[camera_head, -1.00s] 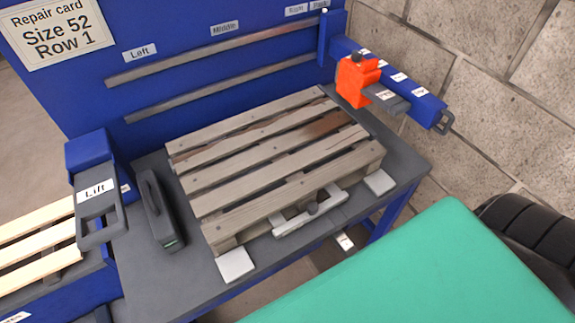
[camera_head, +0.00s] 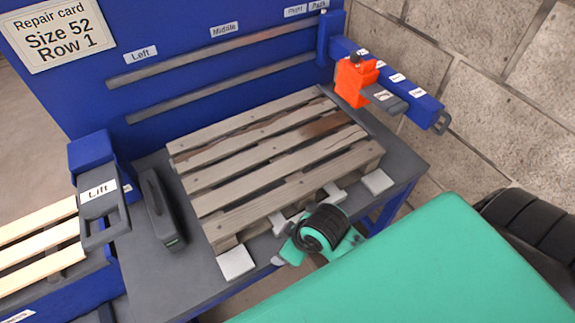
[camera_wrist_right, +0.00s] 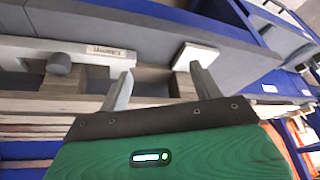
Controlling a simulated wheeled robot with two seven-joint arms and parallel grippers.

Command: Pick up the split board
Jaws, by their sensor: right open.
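A grey wooden pallet (camera_head: 285,170) lies on the dark bench in the head view, with several slats across its top. One slat near the back has a brown stretch (camera_head: 325,124) towards its right end; I cannot tell for sure which board is split. My right gripper (camera_wrist_right: 160,82) is open, with nothing between its fingers, beside the pallet's near edge. In the head view my right wrist hides part of the pale clamp bar at that edge; the bar (camera_wrist_right: 100,51) and its grey knob (camera_wrist_right: 58,64) show in the wrist view. My left gripper is not in view.
An orange block (camera_head: 352,82) sits on the blue arm at the right. A grey lever labelled Lift (camera_head: 100,205) and a dark case-like part (camera_head: 160,210) stand left of the pallet. White pads (camera_head: 236,262) lie at its near corners. Pale boards (camera_head: 40,245) lie far left.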

